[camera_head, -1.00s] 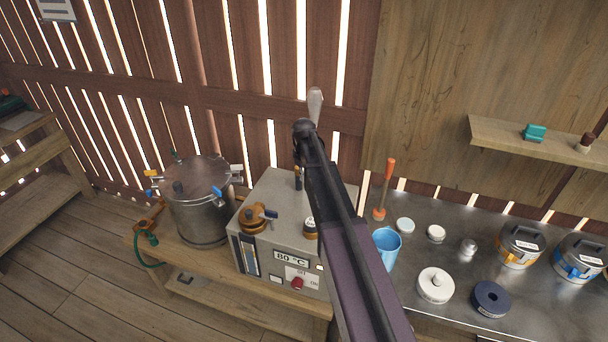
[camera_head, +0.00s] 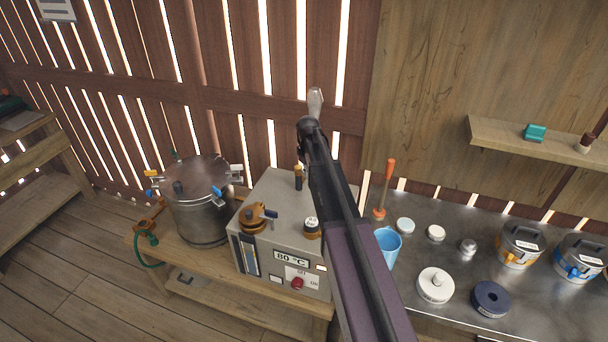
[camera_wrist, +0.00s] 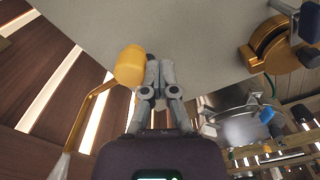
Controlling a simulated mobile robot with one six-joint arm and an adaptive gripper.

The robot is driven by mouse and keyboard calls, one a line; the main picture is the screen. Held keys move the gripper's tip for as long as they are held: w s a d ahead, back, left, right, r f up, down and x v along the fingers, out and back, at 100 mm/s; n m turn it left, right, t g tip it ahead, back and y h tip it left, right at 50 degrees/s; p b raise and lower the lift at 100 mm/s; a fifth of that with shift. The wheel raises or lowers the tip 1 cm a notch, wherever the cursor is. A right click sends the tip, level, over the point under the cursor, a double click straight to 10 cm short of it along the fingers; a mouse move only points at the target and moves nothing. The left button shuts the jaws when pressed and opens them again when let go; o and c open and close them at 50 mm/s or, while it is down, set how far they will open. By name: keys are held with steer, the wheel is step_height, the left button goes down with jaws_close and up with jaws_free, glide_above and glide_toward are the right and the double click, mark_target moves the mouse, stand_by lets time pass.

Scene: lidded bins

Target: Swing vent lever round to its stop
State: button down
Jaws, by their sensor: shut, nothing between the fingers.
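A grey heater box (camera_head: 275,190) reading 80 °C stands on the bench. I cannot tell for sure which part is the vent lever. In the wrist view a yellow grip (camera_wrist: 130,65) on a bent brass rod (camera_wrist: 85,112) is just left of my fingertips. My gripper (camera_wrist: 153,60) is shut and empty over the box top, close beside that grip; contact is unclear.
A steel pot (camera_head: 200,205) with blue and yellow clamps stands left of the box. Right of my arm are a blue cup (camera_head: 387,246), an orange-handled tool (camera_head: 386,188), white lids and lidded bins (camera_head: 520,245). The slatted wall is close behind.

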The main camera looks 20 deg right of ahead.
steer(key=shift+w+d, duration=0.6)
steer(key=shift+d, duration=0.25)
steer(key=shift+w+d, duration=0.55)
steer(key=shift+d, duration=0.3)
stand_by(0.3)
steer(key=shift+s+a, duration=0.1)
steer(key=shift+a, duration=0.05)
steer(key=shift+s+a, duration=0.3)
steer(key=shift+a, duration=0.15)
steer(key=shift+r, duration=0.1)
stand_by(0.4)
steer(key=shift+r+p, duration=3.4)
steer(key=shift+p, duration=0.15)
steer(key=s+a+f+m+b, duration=0.1)
steer(key=s+a, duration=0.3)
steer(key=s, duration=0.5)
steer(key=s+a+f+m+b, duration=0.2)
steer(key=s+a, duration=0.2)
steer(key=s, duration=0.6)
steer(key=s+a+f+m+b, duration=0.1)
steer(key=s+a, duration=0.3)
steer(key=s, duration=0.5)
steer(key=shift+s+a+f+m+b, duration=0.15)
steer(key=shift+s+f+m+b, duration=0.25)
steer(key=shift+f+b, duration=0.15)
